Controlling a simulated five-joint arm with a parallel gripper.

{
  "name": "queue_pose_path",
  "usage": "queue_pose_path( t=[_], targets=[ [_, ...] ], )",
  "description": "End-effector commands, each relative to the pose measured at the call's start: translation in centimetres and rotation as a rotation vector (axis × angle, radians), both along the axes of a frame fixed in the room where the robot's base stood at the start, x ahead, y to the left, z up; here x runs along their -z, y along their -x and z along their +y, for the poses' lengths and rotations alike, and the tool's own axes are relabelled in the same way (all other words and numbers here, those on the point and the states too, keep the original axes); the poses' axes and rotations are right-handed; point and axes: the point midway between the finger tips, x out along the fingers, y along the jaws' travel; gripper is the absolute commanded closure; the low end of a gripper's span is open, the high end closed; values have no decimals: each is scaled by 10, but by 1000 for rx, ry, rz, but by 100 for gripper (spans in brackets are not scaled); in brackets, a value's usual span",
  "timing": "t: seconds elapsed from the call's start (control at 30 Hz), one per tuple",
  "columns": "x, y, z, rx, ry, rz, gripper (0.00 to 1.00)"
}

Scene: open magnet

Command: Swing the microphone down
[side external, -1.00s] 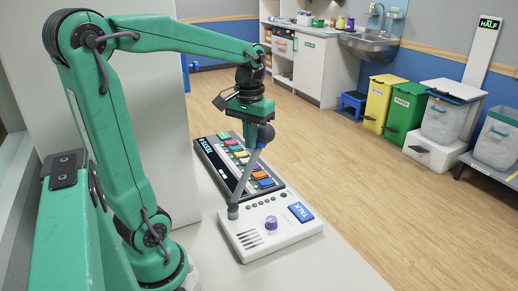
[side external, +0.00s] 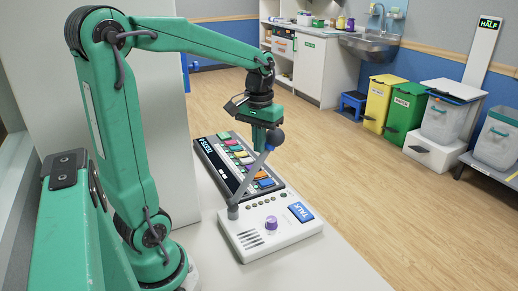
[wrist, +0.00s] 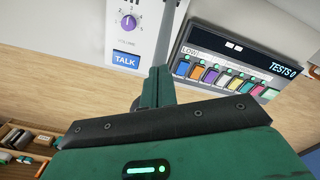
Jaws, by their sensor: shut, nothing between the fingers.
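The microphone (side external: 275,137) is a dark grey ball on a slim grey arm that rises, tilted to the right, from a pivot at the left of the white TALK console (side external: 255,243). My gripper (side external: 260,140) is shut and empty, pointing down right beside the ball on its left. The two overlap in the side view, and I cannot tell whether they touch. In the wrist view the microphone's arm (wrist: 161,55) runs down to the dark edge of my gripper (wrist: 165,122), and its ball end is mostly hidden.
A panel marked TESTS (side external: 213,158) with several coloured keys lies behind the console. A purple knob (side external: 271,223) and a blue TALK button (side external: 301,212) sit on the console. The pale table (side external: 335,265) is clear in front. Bins and a sink stand far off.

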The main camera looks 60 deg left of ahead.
Motion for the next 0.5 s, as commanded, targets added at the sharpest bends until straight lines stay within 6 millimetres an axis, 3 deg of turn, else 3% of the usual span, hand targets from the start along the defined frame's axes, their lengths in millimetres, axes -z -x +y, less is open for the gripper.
queue_pose_path(
  t=[0.5],
  targets=[
    [11,-15,0,0,0,0,100]
  ],
)
